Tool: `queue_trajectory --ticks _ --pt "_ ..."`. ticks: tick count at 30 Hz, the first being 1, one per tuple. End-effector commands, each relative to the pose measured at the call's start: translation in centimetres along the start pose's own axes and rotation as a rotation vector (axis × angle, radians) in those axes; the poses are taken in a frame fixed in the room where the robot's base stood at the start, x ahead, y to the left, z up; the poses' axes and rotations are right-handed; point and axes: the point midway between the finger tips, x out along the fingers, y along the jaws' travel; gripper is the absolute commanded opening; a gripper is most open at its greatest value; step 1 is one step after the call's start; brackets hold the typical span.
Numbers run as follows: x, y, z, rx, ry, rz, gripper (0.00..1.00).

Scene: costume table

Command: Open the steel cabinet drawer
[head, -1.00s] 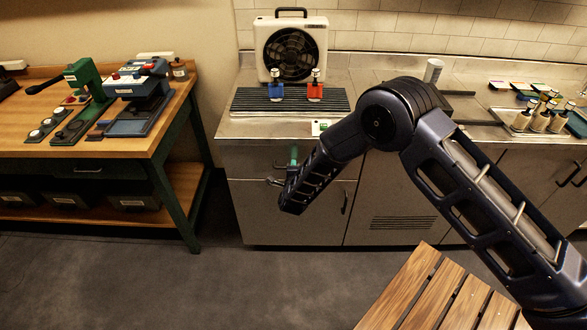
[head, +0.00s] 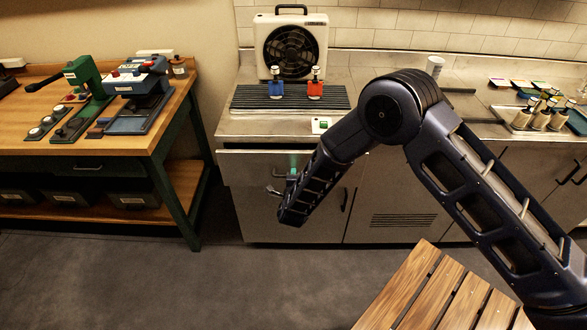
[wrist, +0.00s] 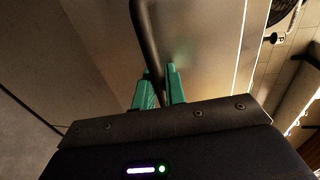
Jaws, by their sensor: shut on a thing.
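The steel cabinet drawer (head: 243,168) is the wide front under the left end of the counter. It stands slightly out from the cabinet, with a narrow gap along its top edge. My gripper (head: 293,165) is in front of it, its green fingers at the handle. In the wrist view the dark bar handle (wrist: 146,35) runs down between the two green fingers (wrist: 160,90), which are shut on it. The drawer front (wrist: 205,45) fills the middle of that view. The drawer's inside is not visible, and my arm hides part of the front in the head view.
A wooden workbench (head: 120,145) stands at left. A slatted wooden top (head: 440,295) is at lower right. The floor (head: 150,275) before the cabinet is clear.

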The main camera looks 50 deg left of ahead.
Motion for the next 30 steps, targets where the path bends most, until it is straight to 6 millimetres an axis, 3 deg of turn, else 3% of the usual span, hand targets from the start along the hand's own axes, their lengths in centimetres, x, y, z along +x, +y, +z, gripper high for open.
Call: queue_trajectory --ticks 9,18,24,30 --pt "-8.8 1.9 0.0 -0.002 -0.002 0.003 0.00" --pt "-16.3 3.4 0.1 -0.002 -0.002 0.001 0.00" --pt "-19.9 4.2 0.0 -0.002 -0.002 0.001 0.00" --pt "-21.9 4.6 0.0 -0.001 -0.001 0.000 0.00"
